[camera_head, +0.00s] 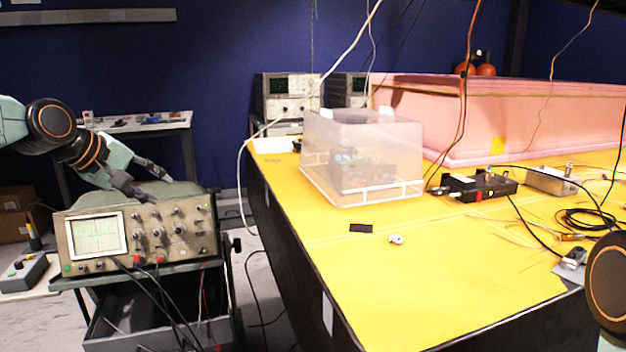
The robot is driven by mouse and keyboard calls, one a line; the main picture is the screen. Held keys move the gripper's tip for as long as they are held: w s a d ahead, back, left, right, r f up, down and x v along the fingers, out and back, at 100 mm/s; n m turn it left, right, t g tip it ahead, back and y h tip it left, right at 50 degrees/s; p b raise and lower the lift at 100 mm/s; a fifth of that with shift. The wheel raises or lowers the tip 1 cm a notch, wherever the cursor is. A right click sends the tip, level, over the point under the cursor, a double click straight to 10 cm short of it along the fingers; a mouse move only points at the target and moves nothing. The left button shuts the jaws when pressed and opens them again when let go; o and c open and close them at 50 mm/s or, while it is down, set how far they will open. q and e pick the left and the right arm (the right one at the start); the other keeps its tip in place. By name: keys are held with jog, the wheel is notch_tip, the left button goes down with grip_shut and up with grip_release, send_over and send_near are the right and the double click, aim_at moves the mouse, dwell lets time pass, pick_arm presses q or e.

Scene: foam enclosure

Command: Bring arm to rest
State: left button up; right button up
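My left arm comes in from the left edge, and its gripper (158,187) is over the top of an oscilloscope (140,235). Its two dark fingers are spread apart, with nothing visible between them. I cannot tell whether the fingertips touch the oscilloscope's top. A rounded part of my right arm (608,285) shows at the right edge. My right gripper is out of the picture.
The oscilloscope stands on a cart (215,300) with cables hanging in front. A yellow table (340,270) fills the right, holding a clear box (395,150), a pink foam enclosure (550,115), a black box (480,186) and loose wires. The table's near-left part is mostly clear.

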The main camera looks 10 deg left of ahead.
pick_arm(q)
jog(key=w+d+f+m+t, duration=0.25)
jog(key=d+m, duration=0.25)
jog(key=d, duration=0.4)
jog(key=s+d+f+m+g, duration=0.1)
jog(key=s+d+f, duration=0.25)
jog(key=f, duration=0.55)
jog(key=s+d+f+m+g, duration=0.2)
jog(key=s+d+f, duration=0.15)
jog(key=f, duration=0.45)
jog(key=s+d+f+m+g+y, duration=0.2)
jog(key=s+d+f+g, duration=0.2)
jog(key=s+f, duration=1.1)
jog(key=s+d+f+g, duration=0.1)
jog(key=s+f, duration=0.3)
jog(key=s, duration=0.6)
jog(key=s+d+f+m+g, duration=0.1)
jog(key=s+f+g, duration=0.3)
jog(key=s, duration=0.6)
jog(key=shift+s+f+m, duration=0.15)
jog(key=shift+f+m, duration=0.15)
jog(key=shift+f, duration=0.1)
